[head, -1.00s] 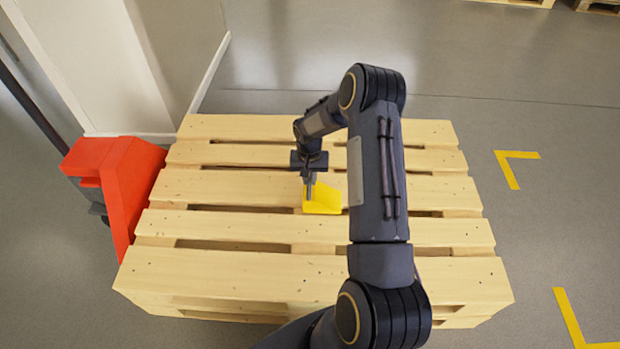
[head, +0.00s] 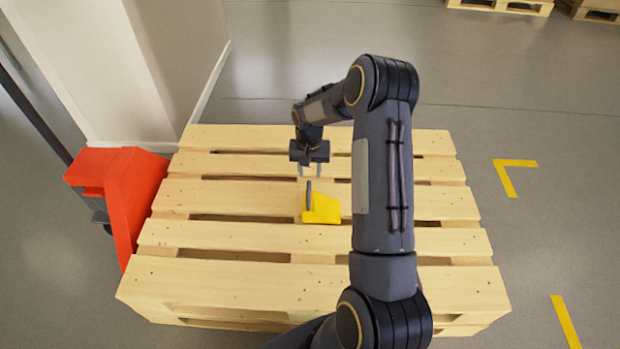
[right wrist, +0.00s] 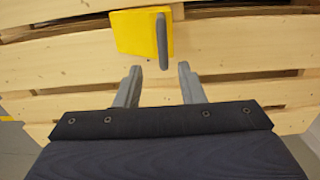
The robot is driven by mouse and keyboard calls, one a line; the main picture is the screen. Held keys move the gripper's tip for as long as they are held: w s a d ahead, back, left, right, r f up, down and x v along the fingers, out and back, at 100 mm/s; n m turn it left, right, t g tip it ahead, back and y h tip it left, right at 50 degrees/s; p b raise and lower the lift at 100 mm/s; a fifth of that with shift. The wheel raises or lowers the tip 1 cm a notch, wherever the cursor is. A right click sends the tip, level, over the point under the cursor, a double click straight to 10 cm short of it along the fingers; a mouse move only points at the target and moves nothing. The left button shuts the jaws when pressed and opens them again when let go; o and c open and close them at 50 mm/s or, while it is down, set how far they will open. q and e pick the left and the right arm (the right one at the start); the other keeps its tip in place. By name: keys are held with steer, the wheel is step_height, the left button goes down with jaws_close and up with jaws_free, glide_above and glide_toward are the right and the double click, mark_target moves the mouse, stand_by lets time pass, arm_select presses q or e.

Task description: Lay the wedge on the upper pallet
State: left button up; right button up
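The yellow wedge (head: 322,210) with a grey upright handle (head: 308,194) lies on the top slats of the wooden pallet (head: 230,284), near its middle. My right gripper (head: 311,172) is just behind and above the wedge, apart from it. In the right wrist view the wedge (right wrist: 140,34) and its handle (right wrist: 162,42) are beyond the fingertips. There my right gripper (right wrist: 158,70) is open, with nothing between its fingers. My left gripper is not in view.
A red pallet jack part (head: 125,190) stands against the pallet's left side, beside a pale wall or column (head: 100,70). Yellow floor marks (head: 510,175) lie to the right. Other pallets (head: 510,5) are at the far right back. The slats around the wedge are clear.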

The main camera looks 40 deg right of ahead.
steer(key=s+a+r+n+t, duration=0.1)
steer(key=s+a+r, duration=0.2)
steer(key=r, duration=0.4)
steer(key=s+a+r+n+t+y, duration=0.1)
steer(key=s+a+r, duration=0.2)
steer(key=r, duration=0.4)
steer(key=s+a+r+t, duration=0.1)
steer(key=s+a+r, duration=0.25)
steer(key=r, duration=0.25)
steer(key=s+a+r+n+t+y, duration=0.1)
steer(key=s+a+n, duration=0.1)
steer(key=s+a, duration=0.3)
steer(key=s+a+r+n+t+y, duration=0.1)
steer(key=s+a, duration=0.5)
steer(key=s, duration=0.6)
steer(key=shift+s+r+n+t+y, duration=0.2)
steer(key=shift+r+n+t+y, duration=0.15)
steer(key=shift+r+n, duration=0.3)
steer(key=shift+p, duration=0.3)
